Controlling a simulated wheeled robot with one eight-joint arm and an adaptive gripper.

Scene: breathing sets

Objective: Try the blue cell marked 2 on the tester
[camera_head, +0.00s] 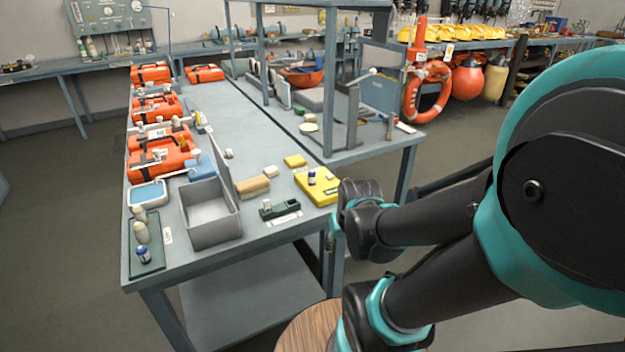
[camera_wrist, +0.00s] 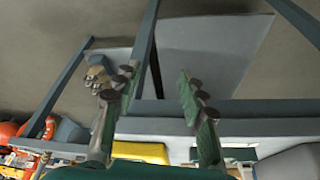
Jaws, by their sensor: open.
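One blue and white cell (camera_head: 312,178) stands upright on a yellow tray (camera_head: 318,193) near the table's right edge. Another blue cell (camera_head: 143,255) stands on the dark green mat (camera_head: 150,263) at the front left. Their markings are too small to read. A small dark green device (camera_head: 279,209), probably the tester, lies between the grey bin and the yellow tray. My gripper (camera_wrist: 157,83) is open and empty in the wrist view. The yellow tray (camera_wrist: 140,153) and green device (camera_wrist: 240,153) appear beyond its fingers, partly hidden. In the head view my arm hides most of the gripper, right of the table.
An open grey bin (camera_head: 211,225) stands left of the device. Tan blocks (camera_head: 252,186) and a yellow block (camera_head: 295,161) lie behind. Orange cases (camera_head: 158,138) line the left edge. A metal frame (camera_head: 327,75) rises at the back. The table's middle is clear.

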